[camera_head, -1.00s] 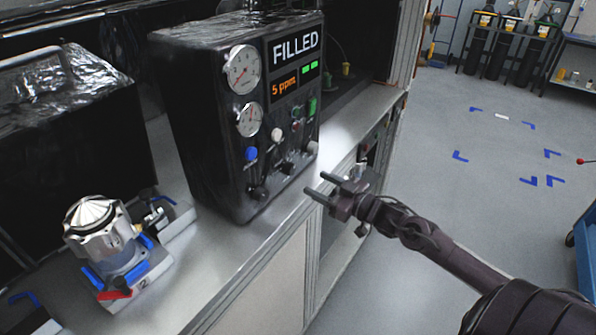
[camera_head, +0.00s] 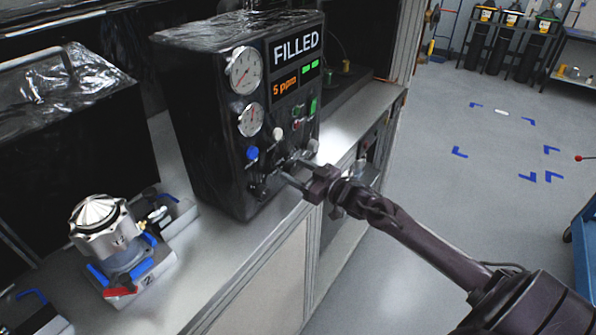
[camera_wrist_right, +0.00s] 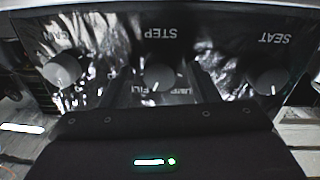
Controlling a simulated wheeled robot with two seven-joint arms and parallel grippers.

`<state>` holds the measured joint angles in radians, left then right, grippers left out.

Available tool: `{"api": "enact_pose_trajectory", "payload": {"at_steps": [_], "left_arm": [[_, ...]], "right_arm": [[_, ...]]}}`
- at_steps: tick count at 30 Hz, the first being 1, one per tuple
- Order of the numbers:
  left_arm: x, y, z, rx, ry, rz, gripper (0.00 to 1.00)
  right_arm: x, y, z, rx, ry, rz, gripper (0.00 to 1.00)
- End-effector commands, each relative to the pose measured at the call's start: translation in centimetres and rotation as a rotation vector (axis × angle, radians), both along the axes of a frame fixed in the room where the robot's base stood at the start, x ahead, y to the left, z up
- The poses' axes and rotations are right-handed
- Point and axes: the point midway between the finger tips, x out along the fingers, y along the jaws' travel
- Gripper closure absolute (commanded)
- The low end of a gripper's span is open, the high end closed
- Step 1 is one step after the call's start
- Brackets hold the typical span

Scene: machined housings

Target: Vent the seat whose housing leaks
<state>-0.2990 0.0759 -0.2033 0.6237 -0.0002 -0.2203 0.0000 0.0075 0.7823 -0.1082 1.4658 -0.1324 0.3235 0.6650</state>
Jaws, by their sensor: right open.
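A silver housing (camera_head: 101,228) with a finned conical top sits upright in the seat (camera_head: 147,283) marked 2, with blue and red clamp parts. The black control box (camera_head: 200,130) shows "FILLED", "5 ppm" and green lights. My right gripper (camera_head: 290,168) is open at the lower front of the box. In the right wrist view its fingers (camera_wrist_right: 166,85) stand either side of the round STEP knob (camera_wrist_right: 160,76), with upside-down labels. The SEAT knob (camera_wrist_right: 271,81) is to the right and another knob (camera_wrist_right: 63,69) to the left. Contact with the STEP knob cannot be told.
Two gauges (camera_head: 244,70), a blue knob (camera_head: 252,153) and a white knob (camera_head: 277,134) are on the box front. A foil-topped black case (camera_head: 75,120) stands at left. The bench (camera_head: 215,262) is clear between the seat and the box. Blue floor marks (camera_head: 527,177) lie at right.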

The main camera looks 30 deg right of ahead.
Motion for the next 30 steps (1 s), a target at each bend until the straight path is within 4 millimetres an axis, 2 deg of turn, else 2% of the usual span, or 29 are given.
{"api": "enact_pose_trajectory", "payload": {"at_steps": [2, 12, 22, 30], "left_arm": [[0.0, 0.1, 0.0, 0.000, 0.001, 0.000, 1.00], [-0.2, 0.5, -0.1, 0.006, 0.004, 0.003, 1.00], [-0.2, 0.6, -0.5, 0.007, 0.004, 0.004, 1.00], [-0.2, 0.6, -2.0, 0.007, 0.005, 0.004, 1.00]], "right_arm": [[0.0, 0.0, 0.0, 0.000, 0.000, 0.000, 0.45], [0.0, 0.0, 0.0, 0.000, 0.000, 0.000, 0.90], [0.0, 0.0, -0.2, -0.043, -0.017, -0.001, 0.90], [0.0, -0.1, -0.4, -0.203, -0.084, -0.001, 0.90]]}}
